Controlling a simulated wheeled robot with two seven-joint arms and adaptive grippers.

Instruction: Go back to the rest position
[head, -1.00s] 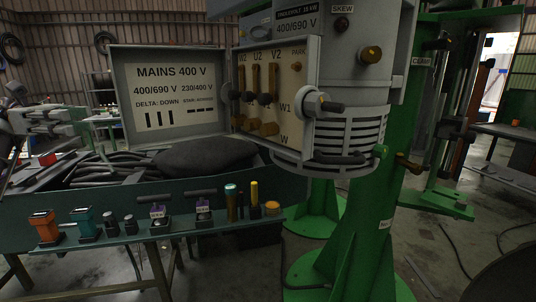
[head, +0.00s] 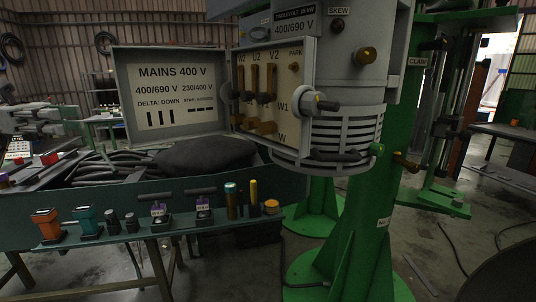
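My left gripper is hardly to be made out at the far left edge of the head view, and its fingers do not show clearly. My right gripper is not in view. No gripper touches the grey terminal box (head: 310,60) or its open lid (head: 205,68) marked MAINS 400 V. Inside the box, upright brass-coloured links stand under W2, U2 and V2, with more brass pieces below. A grey knob with a dark handle (head: 326,105) sticks out at the box's right side.
A dark green bench (head: 120,203) carries an orange device (head: 46,223), a teal device (head: 87,219) and several small parts along its front. Dark cables (head: 110,165) and a black bag (head: 207,154) lie behind. A green column (head: 375,180) stands at right.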

